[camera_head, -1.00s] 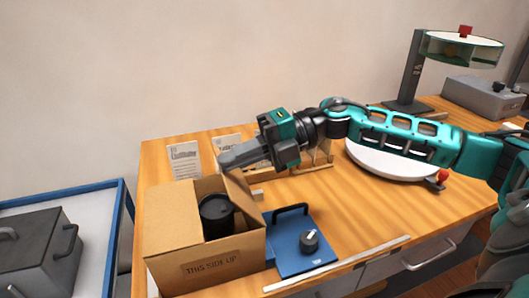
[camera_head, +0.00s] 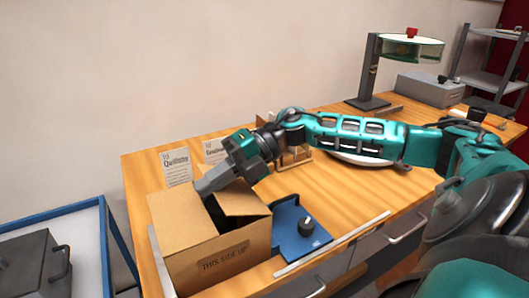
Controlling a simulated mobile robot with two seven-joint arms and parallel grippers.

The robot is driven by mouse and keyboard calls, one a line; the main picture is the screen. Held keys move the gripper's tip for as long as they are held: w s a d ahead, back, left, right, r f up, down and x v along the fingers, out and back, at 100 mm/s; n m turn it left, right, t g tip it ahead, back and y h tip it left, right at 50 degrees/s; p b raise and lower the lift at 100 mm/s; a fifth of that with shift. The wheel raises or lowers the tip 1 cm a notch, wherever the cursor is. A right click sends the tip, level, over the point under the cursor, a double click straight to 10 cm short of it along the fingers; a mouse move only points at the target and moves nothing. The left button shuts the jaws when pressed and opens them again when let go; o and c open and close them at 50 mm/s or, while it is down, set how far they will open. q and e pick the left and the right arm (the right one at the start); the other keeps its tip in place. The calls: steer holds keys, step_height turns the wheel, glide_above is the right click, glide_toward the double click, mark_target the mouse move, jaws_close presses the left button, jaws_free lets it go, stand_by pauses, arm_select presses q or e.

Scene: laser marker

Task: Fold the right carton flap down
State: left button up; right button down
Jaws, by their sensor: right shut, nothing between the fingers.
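The open cardboard carton (camera_head: 222,264), marked "THIS SIDE UP", stands at the front left of the wooden table. Its right flap (camera_head: 243,203) slants inward over the opening, partly lowered. A brown panel (camera_head: 178,220) covers the top's left side. A strip of the dark object inside (camera_head: 214,212) shows between them; the rest is hidden. My right gripper (camera_head: 203,187) is shut and empty, angled down at the carton's back edge, beside the right flap's upper part. I cannot tell whether it touches the flap. My left gripper is not in view.
A blue plate with a black knob (camera_head: 305,227) lies right of the carton. Two printed cards (camera_head: 177,167) stand behind it. A wooden stand (camera_head: 293,157) sits behind my right gripper. A blue-rimmed cart (camera_head: 88,216) stands at left.

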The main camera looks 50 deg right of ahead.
steer(key=shift+w+a+f, duration=0.1)
steer(key=shift+a+f, duration=0.15)
steer(key=shift+f, duration=0.3)
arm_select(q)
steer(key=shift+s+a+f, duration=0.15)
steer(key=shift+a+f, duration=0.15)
arm_select(e)
steer(key=shift+a+f, duration=0.25)
steer(key=shift+f, duration=0.3)
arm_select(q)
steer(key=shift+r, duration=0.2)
arm_select(e)
steer(key=shift+r, duration=0.1)
steer(key=shift+w+r+p, duration=0.1)
steer(key=shift+r+p, duration=0.7)
steer(key=shift+r, duration=0.15)
step_height(320, 180, up, 2)
steer(key=shift+d+r+p, duration=0.1)
steer(key=shift+r+p, duration=0.05)
steer(key=shift+p, duration=0.65)
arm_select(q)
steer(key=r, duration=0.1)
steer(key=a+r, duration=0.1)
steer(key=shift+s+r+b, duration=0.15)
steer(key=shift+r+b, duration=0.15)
arm_select(e)
step_height(320, 180, up, 11)
